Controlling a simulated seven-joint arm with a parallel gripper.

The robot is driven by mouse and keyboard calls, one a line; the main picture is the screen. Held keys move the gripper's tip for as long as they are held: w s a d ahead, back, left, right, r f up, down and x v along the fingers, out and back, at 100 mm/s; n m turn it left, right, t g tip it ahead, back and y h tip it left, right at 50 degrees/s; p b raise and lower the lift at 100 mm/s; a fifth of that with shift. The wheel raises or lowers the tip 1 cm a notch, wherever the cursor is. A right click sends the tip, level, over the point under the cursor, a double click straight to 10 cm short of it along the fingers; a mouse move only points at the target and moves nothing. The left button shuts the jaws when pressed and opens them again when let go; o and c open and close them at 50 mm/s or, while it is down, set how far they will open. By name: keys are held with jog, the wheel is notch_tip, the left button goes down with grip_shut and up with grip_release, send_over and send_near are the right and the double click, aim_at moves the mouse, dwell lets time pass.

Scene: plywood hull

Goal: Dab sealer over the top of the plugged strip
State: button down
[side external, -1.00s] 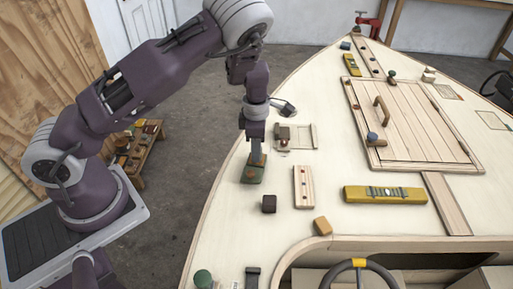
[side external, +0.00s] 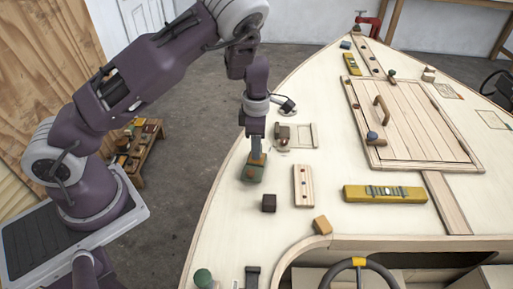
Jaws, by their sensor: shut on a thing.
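The plugged strip (side external: 304,186) is a short pale wooden strip with several dark red plugs down its middle. It lies on the pale deck, right of my gripper. My gripper (side external: 257,155) points down near the deck's left edge. It is shut on a small brown piece (side external: 259,160) just above a green block (side external: 253,174). I cannot tell whether the brown and green parts are one tool, or whether the green part touches the deck. The fingertips are small and partly hidden. No sealer shows on the strip.
A dark brown block (side external: 269,203) and a tan block (side external: 322,226) lie near the strip. A yellow level (side external: 385,194) lies to its right. A small framed fitting (side external: 299,135) is behind it. A hatch (side external: 415,125) with a handle stands further right.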

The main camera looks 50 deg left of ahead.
jog(key=shift+r, duration=3)
